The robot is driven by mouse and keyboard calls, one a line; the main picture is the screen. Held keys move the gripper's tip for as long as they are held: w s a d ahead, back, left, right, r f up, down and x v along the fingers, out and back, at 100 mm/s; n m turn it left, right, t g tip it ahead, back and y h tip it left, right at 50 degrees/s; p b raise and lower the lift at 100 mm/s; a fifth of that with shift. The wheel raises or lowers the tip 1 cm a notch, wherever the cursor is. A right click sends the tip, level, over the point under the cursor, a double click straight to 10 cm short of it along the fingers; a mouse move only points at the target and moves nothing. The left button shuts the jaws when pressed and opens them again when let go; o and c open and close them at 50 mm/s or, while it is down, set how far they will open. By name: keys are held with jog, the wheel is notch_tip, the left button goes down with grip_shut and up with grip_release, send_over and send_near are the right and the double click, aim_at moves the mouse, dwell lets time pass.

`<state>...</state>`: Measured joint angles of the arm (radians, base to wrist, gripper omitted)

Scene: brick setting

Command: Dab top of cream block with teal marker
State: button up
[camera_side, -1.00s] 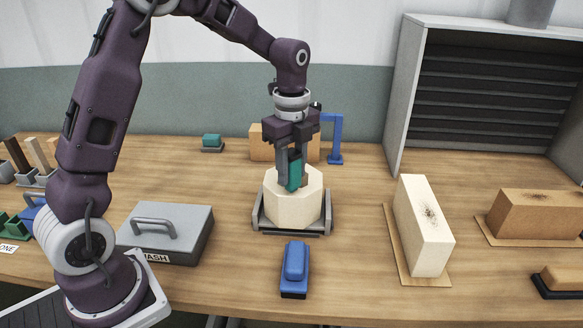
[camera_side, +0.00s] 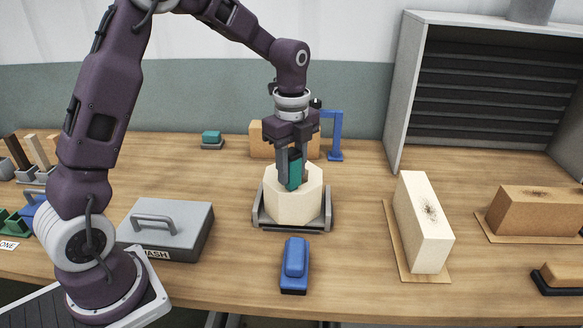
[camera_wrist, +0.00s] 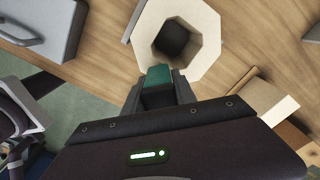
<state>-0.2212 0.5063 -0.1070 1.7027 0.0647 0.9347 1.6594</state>
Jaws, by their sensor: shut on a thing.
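A cream octagonal block (camera_side: 293,207) sits in a low grey cradle (camera_side: 259,215) at the middle of the table. In the wrist view the block (camera_wrist: 205,30) has a dark hollow at its centre. My gripper (camera_side: 289,180) points down over the block and is shut on the teal marker (camera_side: 295,171). The marker's lower end is at the block's top; I cannot tell whether it touches. In the wrist view the marker (camera_wrist: 159,75) shows between the fingers beside the block's near rim. No teal mark is visible on the block.
A blue-handled tool (camera_side: 294,265) lies in front of the cradle. A grey lidded box (camera_side: 168,231) is at left. A cream rectangular block (camera_side: 423,224) and a tan block (camera_side: 540,211) with dark specks stand at right. A blue stand (camera_side: 335,138) is behind.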

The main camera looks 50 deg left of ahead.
aim_at(291, 151)
dwell(0.5)
jog(key=shift+r, duration=3.5)
